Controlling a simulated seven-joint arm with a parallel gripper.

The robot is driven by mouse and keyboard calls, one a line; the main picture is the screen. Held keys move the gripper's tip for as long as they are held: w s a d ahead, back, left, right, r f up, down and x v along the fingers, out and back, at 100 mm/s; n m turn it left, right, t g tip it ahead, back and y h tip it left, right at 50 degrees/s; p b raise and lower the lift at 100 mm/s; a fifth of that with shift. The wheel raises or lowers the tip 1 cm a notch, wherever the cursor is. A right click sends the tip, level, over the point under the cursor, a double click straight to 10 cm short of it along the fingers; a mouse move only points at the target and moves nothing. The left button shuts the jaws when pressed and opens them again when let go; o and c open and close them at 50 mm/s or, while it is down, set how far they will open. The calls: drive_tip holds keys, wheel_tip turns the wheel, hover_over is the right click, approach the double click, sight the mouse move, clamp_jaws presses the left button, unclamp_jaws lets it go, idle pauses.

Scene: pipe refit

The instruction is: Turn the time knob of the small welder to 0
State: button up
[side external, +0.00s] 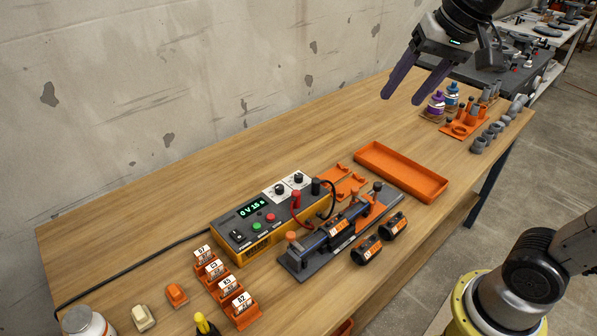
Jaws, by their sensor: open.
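The small welder (262,233) is a dark and yellow box on the wooden bench, with a green display that appears to read "0 V 15 s". Two black knobs on white plates sit at its right end: a left knob (279,188) and a right knob (298,178). Which one is the time knob is too small to tell. Red and green buttons are on its panel. My gripper (401,98) is open and empty, high above the back right of the bench, well apart from the welder.
An orange tray (436,187) lies right of the welder. A clamp fixture (340,236) stands in front of it, beside two black and orange couplings (367,250). Numbered tags in an orange rack (239,316) stand at front left. Bottles (436,104) and grey fittings are at right. The back left bench is clear.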

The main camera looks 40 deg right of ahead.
drive_tip(key=w+m+g, duration=0.1)
drive_tip(key=w+m, duration=0.1)
drive_tip(key=w, duration=0.9)
drive_tip(key=m+g, duration=0.2)
drive_tip(key=g, duration=0.2)
hover_over(298, 175)
wheel_tip(298, 175, down, 19)
wheel_tip(298, 175, down, 14)
drive_tip(key=shift+r, duration=0.1)
clamp_jaws()
